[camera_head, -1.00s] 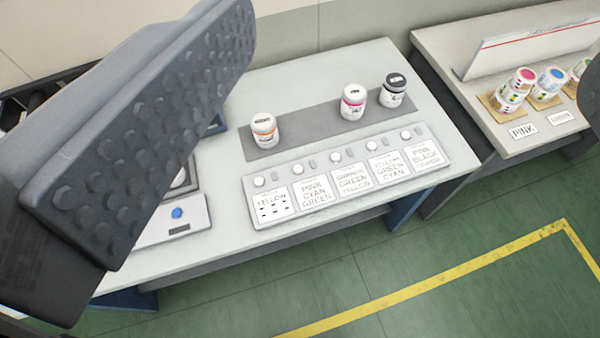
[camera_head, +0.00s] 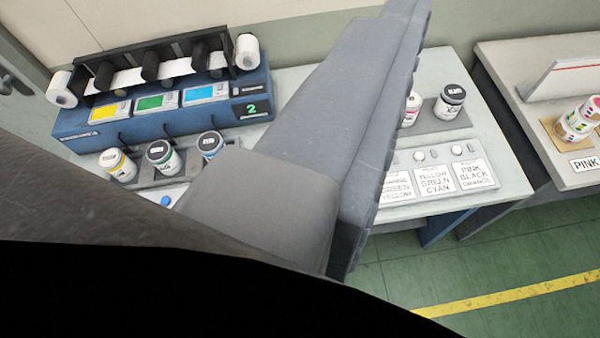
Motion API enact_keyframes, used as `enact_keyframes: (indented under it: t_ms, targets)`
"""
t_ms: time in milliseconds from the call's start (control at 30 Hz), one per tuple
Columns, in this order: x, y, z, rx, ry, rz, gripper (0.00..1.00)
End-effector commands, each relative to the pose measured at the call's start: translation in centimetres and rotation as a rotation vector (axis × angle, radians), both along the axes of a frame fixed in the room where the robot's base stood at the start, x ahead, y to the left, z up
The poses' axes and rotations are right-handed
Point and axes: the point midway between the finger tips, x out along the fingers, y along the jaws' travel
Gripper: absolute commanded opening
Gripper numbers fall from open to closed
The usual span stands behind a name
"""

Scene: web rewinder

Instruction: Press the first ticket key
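The ticket panel (camera_head: 482,186) lies on the pale bench at right of centre, a light strip with printed cards below round white keys. Two round keys (camera_head: 456,150) show clearly at its right part. The left part of the panel, with the first ticket and its key, is hidden behind my gripper. My gripper (camera_head: 365,130) shows as a large dark grey finger across the middle of the view, close to the camera. Its other finger cannot be made out, so its opening is unclear. No contact with a key is visible.
A blue machine (camera_head: 165,118) with yellow, green and cyan screens and white rolls stands at back left. Several ink jars, one black-lidded (camera_head: 449,102), stand on the bench. A blue button (camera_head: 166,200) shows left. A second table (camera_head: 515,110) stands right, past a gap.

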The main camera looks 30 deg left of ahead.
Motion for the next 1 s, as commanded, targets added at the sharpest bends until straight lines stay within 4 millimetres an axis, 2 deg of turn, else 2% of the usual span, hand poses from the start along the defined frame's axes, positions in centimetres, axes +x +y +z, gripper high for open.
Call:
enact_keyframes:
  t_ms: [33, 167, 200, 1000]
  targets:
    - [0.0, 0.0, 0.0, 0.0, 0.0, 0.0, 0.39]
    - [0.0, 0.0, 0.0, 0.0, 0.0, 0.0, 0.03]
    - [0.0, 0.0, 0.01, 0.0, 0.0, 0.0, 0.0]
    - [-0.01, 0.0, 0.01, 0.0, 0.0, 0.0, 0.0]
